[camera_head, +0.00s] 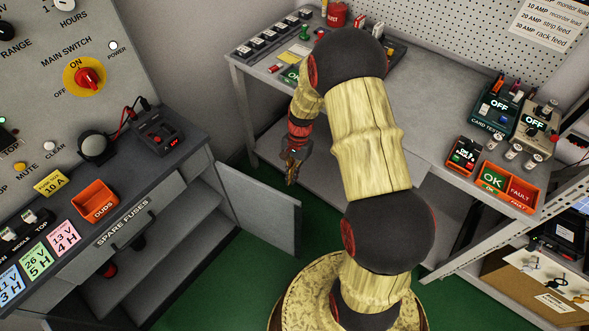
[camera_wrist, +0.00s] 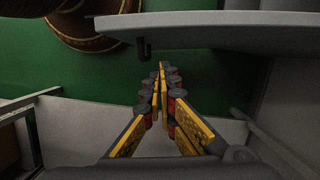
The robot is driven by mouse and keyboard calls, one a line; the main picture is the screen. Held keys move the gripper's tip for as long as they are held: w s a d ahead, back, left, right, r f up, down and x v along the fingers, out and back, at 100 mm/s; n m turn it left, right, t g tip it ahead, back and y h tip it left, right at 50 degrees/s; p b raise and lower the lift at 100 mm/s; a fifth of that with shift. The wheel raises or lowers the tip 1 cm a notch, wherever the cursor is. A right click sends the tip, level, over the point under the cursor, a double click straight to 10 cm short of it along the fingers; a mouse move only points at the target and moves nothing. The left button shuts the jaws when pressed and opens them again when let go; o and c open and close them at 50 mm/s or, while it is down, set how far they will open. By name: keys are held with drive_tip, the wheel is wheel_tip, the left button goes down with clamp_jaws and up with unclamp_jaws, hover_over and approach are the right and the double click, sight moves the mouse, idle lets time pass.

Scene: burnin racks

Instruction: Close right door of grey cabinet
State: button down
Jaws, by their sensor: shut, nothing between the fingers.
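The grey cabinet (camera_head: 188,189) stands at the left under a "SPARE FUSES" drawer, with its shelves exposed. Its right door (camera_head: 262,212) stands open, swung out to the right over the green floor. My gripper (camera_head: 291,180) points down just behind the top of the door, near its free edge. In the wrist view my gripper (camera_wrist: 160,72) is shut and empty. There a grey panel (camera_wrist: 230,32), likely the door, crosses the top, with a small dark handle (camera_wrist: 144,48) beside the fingertips. I cannot tell whether the fingers touch the door.
A grey workbench (camera_head: 375,125) with a pegboard stands behind and to the right of my arm. A metal rack (camera_head: 500,232) is at the far right. An orange "DUDS" bin (camera_head: 95,199) sits on the cabinet top. Green floor (camera_head: 215,260) lies free in front of the door.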

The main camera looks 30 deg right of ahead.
drive_tip(key=a, duration=0.1)
drive_tip(key=s+a, duration=0.1)
drive_tip(key=shift+s+a+r+b, duration=0.25)
drive_tip(key=shift+a+b, duration=0.1)
drive_tip(key=shift+a, duration=0.05)
